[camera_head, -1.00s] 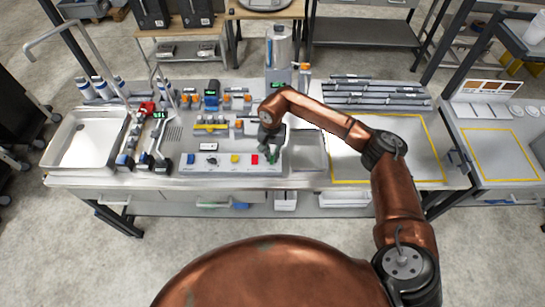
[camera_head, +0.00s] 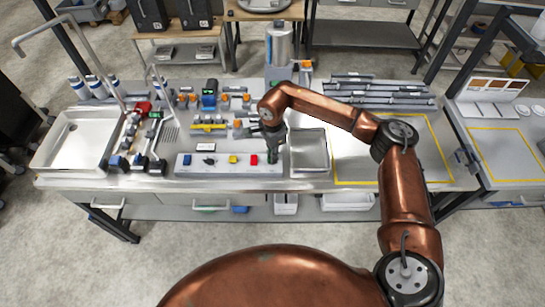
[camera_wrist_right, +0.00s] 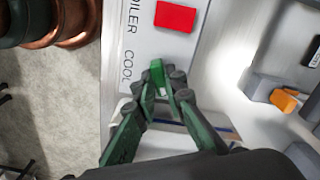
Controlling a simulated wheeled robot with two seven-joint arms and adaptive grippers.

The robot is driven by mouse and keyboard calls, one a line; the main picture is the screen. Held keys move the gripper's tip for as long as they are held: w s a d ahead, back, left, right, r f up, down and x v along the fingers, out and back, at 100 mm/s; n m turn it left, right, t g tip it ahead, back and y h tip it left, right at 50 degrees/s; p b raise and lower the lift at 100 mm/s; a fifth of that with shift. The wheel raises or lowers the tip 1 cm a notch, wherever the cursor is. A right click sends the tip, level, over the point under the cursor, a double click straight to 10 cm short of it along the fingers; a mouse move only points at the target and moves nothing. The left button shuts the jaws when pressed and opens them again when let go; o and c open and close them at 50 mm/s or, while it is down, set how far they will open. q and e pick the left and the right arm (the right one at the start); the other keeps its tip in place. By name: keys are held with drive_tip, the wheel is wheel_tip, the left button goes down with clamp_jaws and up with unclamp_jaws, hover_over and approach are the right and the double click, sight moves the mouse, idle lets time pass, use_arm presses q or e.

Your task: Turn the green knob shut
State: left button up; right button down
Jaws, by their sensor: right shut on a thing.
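The green knob (camera_wrist_right: 157,76) sits on the white control panel (camera_wrist_right: 140,68), just past the word COOL in the right wrist view. My right gripper (camera_wrist_right: 160,88) is at it, with its green-sided fingers shut on the knob's sides. In the head view my right gripper (camera_head: 271,158) points down at the right end of the control panel (camera_head: 222,169). The knob is mostly hidden behind the fingers there. My left gripper is not in view.
A red button (camera_head: 253,160), a yellow button (camera_head: 233,160) and a black knob (camera_head: 209,161) are on the same panel. An empty metal tray (camera_head: 310,172) is close on the right. A sink (camera_head: 68,172) is at the far left.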

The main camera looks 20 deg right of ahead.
drive_tip(key=m, duration=0.5)
drive_tip(key=shift+b, duration=0.3)
idle(0.4)
drive_tip(key=c, duration=2)
unclamp_jaws()
wheel_tip(320, 180, up, 12)
